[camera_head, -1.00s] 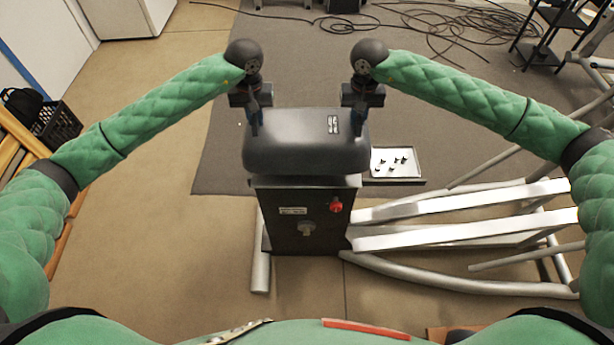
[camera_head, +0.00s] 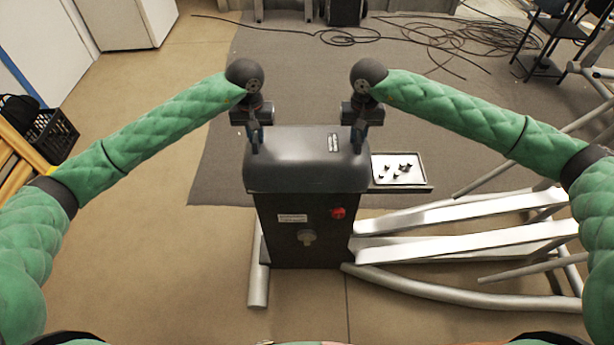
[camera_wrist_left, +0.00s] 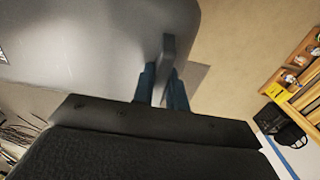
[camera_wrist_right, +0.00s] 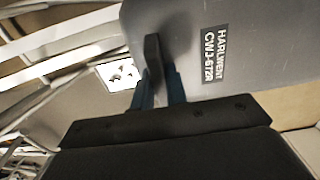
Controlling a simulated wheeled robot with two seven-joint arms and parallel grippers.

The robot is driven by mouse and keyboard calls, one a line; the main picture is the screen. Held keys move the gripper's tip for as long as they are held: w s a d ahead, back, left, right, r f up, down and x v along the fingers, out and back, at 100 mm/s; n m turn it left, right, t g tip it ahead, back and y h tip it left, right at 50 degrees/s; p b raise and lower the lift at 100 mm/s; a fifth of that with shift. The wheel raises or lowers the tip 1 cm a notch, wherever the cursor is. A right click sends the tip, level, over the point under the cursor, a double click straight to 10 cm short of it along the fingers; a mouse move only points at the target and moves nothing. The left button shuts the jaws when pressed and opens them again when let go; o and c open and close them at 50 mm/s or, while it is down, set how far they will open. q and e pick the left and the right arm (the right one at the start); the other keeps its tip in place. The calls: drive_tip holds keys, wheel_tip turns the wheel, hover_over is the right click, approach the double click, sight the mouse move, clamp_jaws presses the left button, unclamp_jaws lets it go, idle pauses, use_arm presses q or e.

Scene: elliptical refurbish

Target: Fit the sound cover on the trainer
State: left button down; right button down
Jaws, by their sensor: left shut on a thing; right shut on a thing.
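The sound cover (camera_head: 300,172) is a dark grey rounded shell over the top of the trainer's black housing (camera_head: 290,240). In the head view it looks level, and no clear gap shows between it and the housing; I cannot tell whether it is fully seated. My left gripper (camera_head: 255,145) is shut on a tab at its left side, and the tab shows between the blue fingers in the left wrist view (camera_wrist_left: 163,88). My right gripper (camera_head: 357,143) is shut on a similar tab at its right side, also seen in the right wrist view (camera_wrist_right: 158,85).
A small tray (camera_head: 400,171) with several dark small parts sits right of the cover. The trainer's silver rails (camera_head: 460,241) reach out to the right. Cables (camera_head: 430,38) lie on the grey mat behind. A black crate (camera_head: 52,136) stands far left; floor at the left is open.

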use_arm(q)
drive_tip(key=shift+f, duration=0.2)
use_arm(e)
drive_tip(key=shift+f, duration=0.2)
